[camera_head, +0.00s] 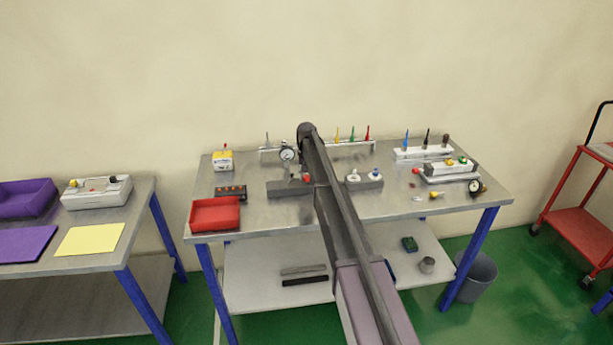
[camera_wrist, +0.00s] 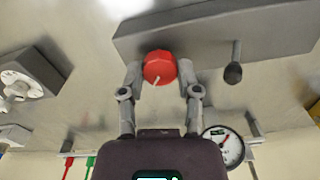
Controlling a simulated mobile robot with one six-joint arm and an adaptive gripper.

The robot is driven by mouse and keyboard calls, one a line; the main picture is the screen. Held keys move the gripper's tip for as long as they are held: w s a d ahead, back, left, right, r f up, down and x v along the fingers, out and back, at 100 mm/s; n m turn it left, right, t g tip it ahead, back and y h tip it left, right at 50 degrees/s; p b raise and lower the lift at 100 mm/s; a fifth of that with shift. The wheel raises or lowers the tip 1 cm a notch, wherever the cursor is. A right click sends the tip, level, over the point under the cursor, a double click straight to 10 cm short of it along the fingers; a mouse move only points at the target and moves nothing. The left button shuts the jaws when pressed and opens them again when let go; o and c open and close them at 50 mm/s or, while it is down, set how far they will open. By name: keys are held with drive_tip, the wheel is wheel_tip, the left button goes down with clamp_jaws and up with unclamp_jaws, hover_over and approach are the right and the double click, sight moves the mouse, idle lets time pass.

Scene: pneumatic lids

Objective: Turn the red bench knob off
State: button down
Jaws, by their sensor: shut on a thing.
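The red bench knob (camera_wrist: 159,66) sits on the side of a long grey block (camera_wrist: 200,32) in the wrist view. A short pale pointer line shows on its face, slanted. My gripper (camera_wrist: 160,78) is shut on the knob, one finger on each side of it. In the head view a small red spot, which looks like the knob (camera_head: 307,178), shows at the grey block (camera_head: 284,189) beside my arm. My arm hides the fingers there.
A dark lever (camera_wrist: 233,72) sticks out of the block close to the knob. A dial gauge (camera_head: 287,155) stands behind. A grey block with white and blue-topped parts (camera_head: 365,183) is right of my arm. A red tray (camera_head: 214,226) lies at the bench's front left.

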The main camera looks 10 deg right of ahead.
drive_tip(key=shift+s+m, duration=0.1)
drive_tip(key=shift+m, duration=0.5)
drive_tip(key=shift+a, duration=0.1)
drive_tip(key=shift+c, duration=1.5)
unclamp_jaws()
drive_tip(key=shift+n, duration=0.3)
